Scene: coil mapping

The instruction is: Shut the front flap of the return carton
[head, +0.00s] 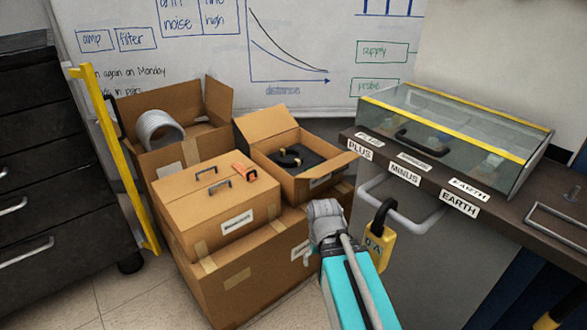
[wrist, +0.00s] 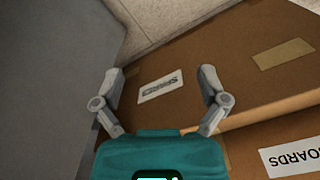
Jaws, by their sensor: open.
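An open brown carton (head: 285,180) stands in the middle of the head view, with a dark insert (head: 305,160) and a black curved item (head: 287,158) inside. I take it as the return carton, though its label is too small to read. One flap (head: 328,173) at its front right sticks outward, and another stands up at the back left. My gripper (head: 326,212) is in front of and below this carton, apart from the flap as far as I can tell. In the wrist view my gripper (wrist: 160,74) is open and empty, above brown cardboard with a white label (wrist: 160,86).
A closed carton with handles (head: 215,205) and an orange item on top sits left, on a larger carton (head: 235,285). Behind is an open carton with a grey coil (head: 158,130).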

